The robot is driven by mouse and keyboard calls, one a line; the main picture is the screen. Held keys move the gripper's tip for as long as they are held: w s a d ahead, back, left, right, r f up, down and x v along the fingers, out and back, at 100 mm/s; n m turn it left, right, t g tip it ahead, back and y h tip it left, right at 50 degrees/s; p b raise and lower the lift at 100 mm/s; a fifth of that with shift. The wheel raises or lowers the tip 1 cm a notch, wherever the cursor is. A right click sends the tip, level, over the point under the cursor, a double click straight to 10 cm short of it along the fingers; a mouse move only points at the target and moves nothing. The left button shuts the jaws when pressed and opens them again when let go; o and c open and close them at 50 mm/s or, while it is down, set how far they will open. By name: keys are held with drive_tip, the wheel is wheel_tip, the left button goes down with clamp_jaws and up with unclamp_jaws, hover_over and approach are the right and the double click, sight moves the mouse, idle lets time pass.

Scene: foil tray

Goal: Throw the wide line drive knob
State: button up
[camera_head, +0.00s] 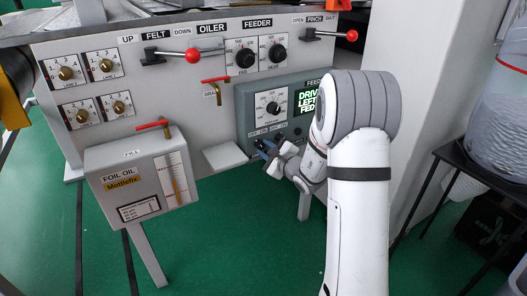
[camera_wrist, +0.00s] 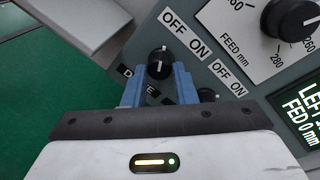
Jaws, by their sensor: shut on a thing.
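A small black knob (camera_wrist: 160,62) with a white mark sits under a tilted OFF ON label in the wrist view. The mark seems to point to the OFF side. My gripper (camera_wrist: 160,78) has its blue fingers on either side of this knob, shut on it. The name plate below it is partly hidden by the fingers, so I cannot read it whole. A second small knob (camera_wrist: 207,95) with its own OFF ON label is just right of the right finger. In the head view my gripper (camera_head: 264,151) is at the lower left of the feed panel (camera_head: 246,128), and the held knob is hard to make out.
A large feed dial (camera_wrist: 290,18) and a lit display (camera_wrist: 305,100) reading "LEFT", "FED 0 mm" are close on the right. A foil oil box (camera_head: 120,190) with a red lever stands left. Red-knobbed levers (camera_head: 193,55) are above. A black side table (camera_head: 465,165) stands right.

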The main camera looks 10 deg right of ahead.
drive_tip(key=o, duration=1)
drive_tip(key=shift+a, duration=0.15)
drive_tip(key=f+p+v, duration=0.1)
drive_tip(key=v, duration=0.6)
drive_tip(key=shift+s+d+r+p, duration=0.2)
drive_tip(key=shift+s+r+p, duration=0.1)
drive_tip(key=shift+s+r, duration=0.15)
